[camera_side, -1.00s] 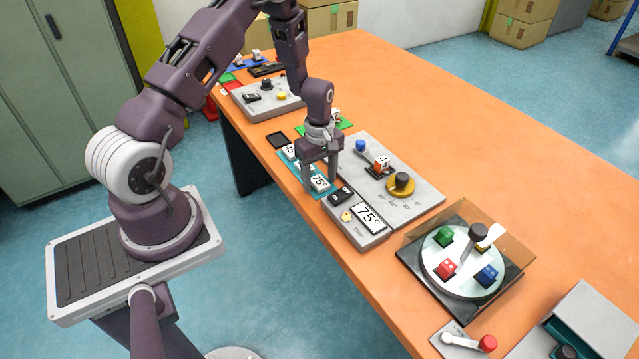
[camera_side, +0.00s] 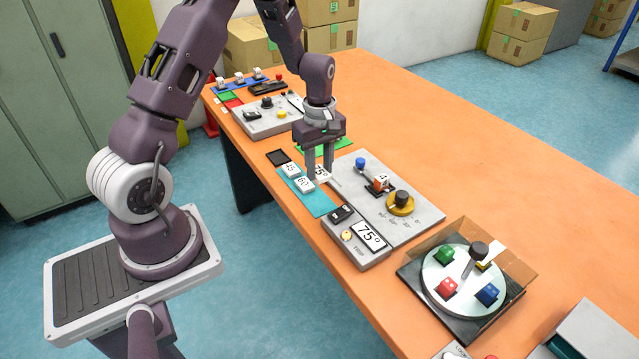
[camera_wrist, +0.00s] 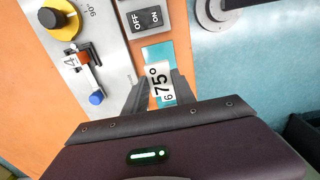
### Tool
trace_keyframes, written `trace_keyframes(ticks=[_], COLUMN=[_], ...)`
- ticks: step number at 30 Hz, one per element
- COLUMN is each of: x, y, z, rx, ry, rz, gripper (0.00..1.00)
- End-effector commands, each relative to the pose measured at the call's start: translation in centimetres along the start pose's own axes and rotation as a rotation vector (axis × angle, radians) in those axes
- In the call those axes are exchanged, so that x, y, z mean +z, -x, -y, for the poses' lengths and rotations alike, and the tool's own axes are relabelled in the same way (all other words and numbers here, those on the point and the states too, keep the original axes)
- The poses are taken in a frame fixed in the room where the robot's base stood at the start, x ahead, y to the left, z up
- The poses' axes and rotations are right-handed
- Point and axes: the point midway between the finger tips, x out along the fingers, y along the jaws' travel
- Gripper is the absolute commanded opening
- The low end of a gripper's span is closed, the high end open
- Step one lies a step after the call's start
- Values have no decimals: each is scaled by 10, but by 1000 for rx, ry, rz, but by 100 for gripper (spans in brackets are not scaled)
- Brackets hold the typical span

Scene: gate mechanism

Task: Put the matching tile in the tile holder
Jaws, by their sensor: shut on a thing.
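My gripper (camera_side: 319,176) is shut on the white 75° tile (camera_side: 323,173) and holds it above the teal mat (camera_side: 318,204). In the wrist view the tile (camera_wrist: 160,84) sits between my fingertips (camera_wrist: 158,92), its 75° facing the camera. Two other white tiles, 45 (camera_side: 291,170) and 60 (camera_side: 304,184), lie on the mat to the left of my gripper. A black rectangular frame (camera_side: 278,157), which looks like the tile holder, lies empty past the mat's far end.
A turntable (camera_side: 462,283) with coloured cubes stands nearer the camera.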

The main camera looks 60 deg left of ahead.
Motion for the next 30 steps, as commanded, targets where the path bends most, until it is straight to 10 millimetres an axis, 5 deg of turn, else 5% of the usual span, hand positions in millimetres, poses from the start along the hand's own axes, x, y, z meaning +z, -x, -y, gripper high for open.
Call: trace_keyframes(ticks=[5, 12, 16, 21, 30], x=[-44, -158, -206, -230, -230], y=[3, -10, -15, -18, -50], z=[-12, -16, -6, 1, 2], rx=[2, 1, 0, -1, -2], ry=[11, 14, 8, 2, 2], rz=[-1, -1, -1, 0, 2], gripper=[0, 0, 0, 0, 0])
